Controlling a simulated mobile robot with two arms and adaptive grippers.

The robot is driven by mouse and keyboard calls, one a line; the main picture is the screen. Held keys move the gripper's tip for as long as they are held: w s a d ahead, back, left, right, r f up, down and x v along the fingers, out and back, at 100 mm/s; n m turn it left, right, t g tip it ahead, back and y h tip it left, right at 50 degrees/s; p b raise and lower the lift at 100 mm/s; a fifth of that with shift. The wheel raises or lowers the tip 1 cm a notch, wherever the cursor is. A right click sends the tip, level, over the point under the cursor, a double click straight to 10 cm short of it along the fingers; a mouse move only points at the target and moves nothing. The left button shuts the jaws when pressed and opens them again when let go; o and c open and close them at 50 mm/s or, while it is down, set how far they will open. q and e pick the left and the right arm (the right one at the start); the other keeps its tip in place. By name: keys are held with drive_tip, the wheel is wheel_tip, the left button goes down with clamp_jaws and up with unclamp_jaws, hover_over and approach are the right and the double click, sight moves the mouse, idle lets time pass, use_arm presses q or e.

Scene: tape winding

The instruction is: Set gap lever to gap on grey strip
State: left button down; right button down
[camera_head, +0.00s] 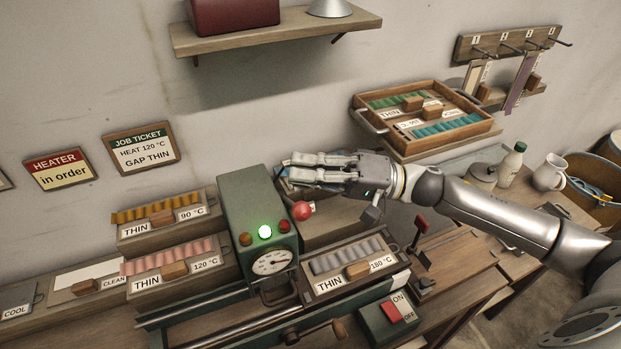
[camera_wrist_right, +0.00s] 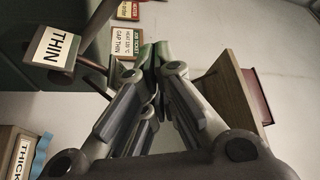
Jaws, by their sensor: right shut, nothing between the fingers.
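A tray of grey strips (camera_head: 343,257) sits right of the green machine (camera_head: 252,212), with "THIN" and "180 °C" on its front. A lever with a red ball knob (camera_head: 301,211) is at the machine's right side; its shaft and setting are mostly hidden. My right gripper (camera_head: 291,170) is shut and empty, above and behind the red knob and apart from it. In the right wrist view the shut fingers (camera_wrist_right: 153,62) point past a "THIN" plate (camera_wrist_right: 58,48), and a "THICK" label (camera_wrist_right: 18,157) shows lower left. My left gripper is not in view.
A job ticket (camera_head: 142,149) reads "HEAT 120 °C, GAP THIN". Trays of yellow strips (camera_head: 156,214) and pink strips (camera_head: 167,254) stand left of the machine. A wooden shelf (camera_head: 275,34) overhangs behind.

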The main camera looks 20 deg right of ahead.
drive_tip(key=shift+s+f+p, duration=0.25)
drive_tip(key=shift+s+f, duration=0.1)
drive_tip(key=shift+s, duration=0.45)
drive_tip(key=shift+s+f+p, duration=0.25)
drive_tip(key=shift+s+f, duration=0.1)
drive_tip(key=shift+s, duration=0.45)
drive_tip(key=s+f+n+b, duration=0.1)
drive_tip(key=n, duration=0.1)
drive_tip(key=s+f+n+y+b, duration=0.1)
drive_tip(key=b, duration=0.1)
drive_tip(key=shift+f+n, duration=0.15)
drive_tip(key=shift+n, duration=0.25)
